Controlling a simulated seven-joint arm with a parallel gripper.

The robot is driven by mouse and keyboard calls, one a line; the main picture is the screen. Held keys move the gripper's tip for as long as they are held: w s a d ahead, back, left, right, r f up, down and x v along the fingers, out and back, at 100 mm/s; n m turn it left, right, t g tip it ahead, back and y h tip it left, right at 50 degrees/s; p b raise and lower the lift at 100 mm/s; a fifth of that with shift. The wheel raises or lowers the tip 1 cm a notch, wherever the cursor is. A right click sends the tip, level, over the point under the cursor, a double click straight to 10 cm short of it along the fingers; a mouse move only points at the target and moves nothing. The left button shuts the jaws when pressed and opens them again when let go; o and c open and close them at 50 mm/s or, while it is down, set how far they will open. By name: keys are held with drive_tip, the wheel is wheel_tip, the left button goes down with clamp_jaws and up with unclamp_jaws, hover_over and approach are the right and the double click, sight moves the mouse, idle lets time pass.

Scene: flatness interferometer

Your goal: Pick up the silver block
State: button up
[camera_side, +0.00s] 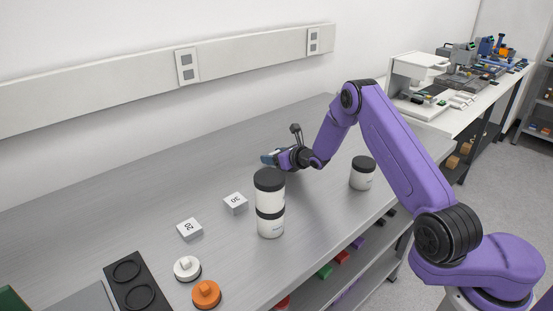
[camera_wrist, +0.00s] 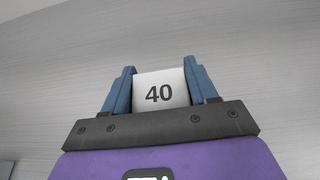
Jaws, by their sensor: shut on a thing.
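A silver block marked 40 (camera_wrist: 160,95) sits between the two blue fingers of my gripper (camera_wrist: 160,68) in the wrist view. The fingers touch its left and right sides, and its numbered face is toward the camera. In the side view my gripper (camera_side: 268,159) is low over the far middle of the grey bench, and I cannot make out the held block there. Two similar silver blocks, marked 30 (camera_side: 236,203) and 20 (camera_side: 190,229), lie on the bench nearer the camera. I cannot tell whether the held block touches the bench.
A black-and-white stacked cylinder (camera_side: 270,225) stands just in front of my gripper. A smaller white jar with a black lid (camera_side: 362,175) is to the right. A white knobbed disc (camera_side: 187,268), an orange one (camera_side: 206,294) and a black holder (camera_side: 128,266) are at the front left. The far-left bench is clear.

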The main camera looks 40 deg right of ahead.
drive_tip(key=shift+r, duration=0.2)
drive_tip(key=shift+r, duration=0.55)
wheel_tip(320, 180, up, 2)
drive_tip(key=shift+s+r, duration=0.1)
drive_tip(key=shift+r, duration=0.05)
drive_tip(key=w+a+r+v, duration=0.1)
drive_tip(key=r+v, duration=0.2)
drive_tip(key=v, duration=1.3)
drive_tip(key=s+a+n+g+y, duration=0.1)
drive_tip(key=s+a+n+y, duration=0.35)
drive_tip(key=s+a, duration=0.35)
drive_tip(key=shift+y, duration=0.25)
drive_tip(key=w+f, duration=0.3)
drive_tip(key=w, duration=0.1)
drive_tip(key=w+a+f, duration=0.1)
drive_tip(key=w+f, duration=0.2)
drive_tip(key=w, duration=0.2)
drive_tip(key=w+a+f, duration=0.1)
drive_tip(key=w+f, duration=0.2)
drive_tip(key=w, duration=0.1)
drive_tip(key=shift+w, duration=0.25)
drive_tip(key=shift+w+f+m, duration=0.2)
drive_tip(key=shift+f+m, duration=0.05)
drive_tip(key=shift+f, duration=1.45)
